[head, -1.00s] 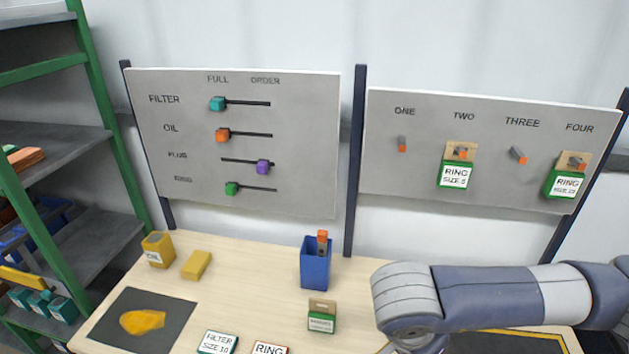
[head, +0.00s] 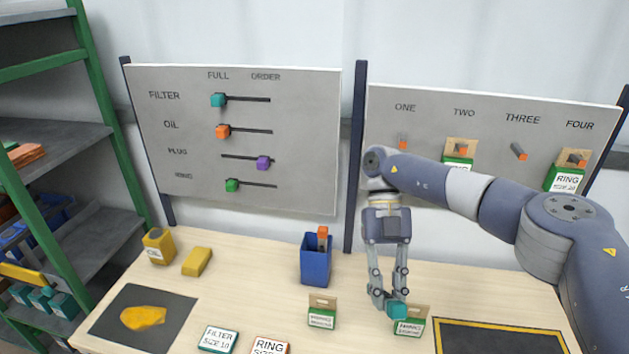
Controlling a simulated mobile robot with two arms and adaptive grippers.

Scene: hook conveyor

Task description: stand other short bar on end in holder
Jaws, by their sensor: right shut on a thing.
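A blue open-topped holder (head: 315,264) stands on the table, left of my right arm. A bar with an orange end (head: 322,233) stands upright in it and sticks out above its rim. My right gripper (head: 389,301) points down over the table, right of the holder. It is shut on a small teal piece (head: 397,311) low near the tabletop. Only the teal part shows, so I cannot tell whether it is the end of a short bar. My left gripper is out of view.
Green cards or boxes (head: 322,313) (head: 411,322) stand on the table, one right beside the teal piece. A black mat with a yellow border (head: 500,337) lies at right. Two pegboards (head: 240,140) (head: 480,190) rise behind. The table between holder and gripper is clear.

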